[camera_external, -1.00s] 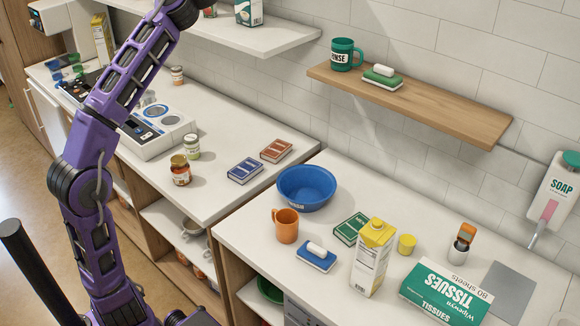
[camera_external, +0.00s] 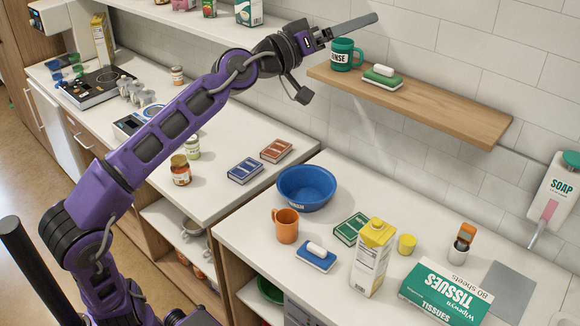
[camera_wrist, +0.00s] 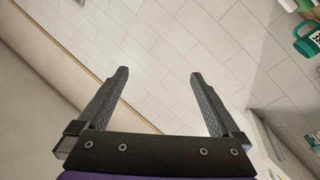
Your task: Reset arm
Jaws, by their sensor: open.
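My gripper (camera_external: 350,27) is at the end of my raised purple arm, in front of the tiled wall in the external view. In the wrist view, the two dark fingers of my gripper (camera_wrist: 162,85) stand wide apart with nothing between them. In the external view the fingers overlap, seen from the side. They are above the left end of the wooden wall shelf (camera_external: 450,112) and higher than the green mug (camera_external: 341,56). The green mug also shows at the upper right of the wrist view (camera_wrist: 305,40).
A soap bar on a green holder (camera_external: 383,77) sits beside the mug. On the counter below are a blue bowl (camera_external: 305,189), an orange mug (camera_external: 287,226), a yellow-topped carton (camera_external: 372,258) and a tissue box (camera_external: 445,293). A white upper shelf (camera_external: 205,35) lies behind my arm.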

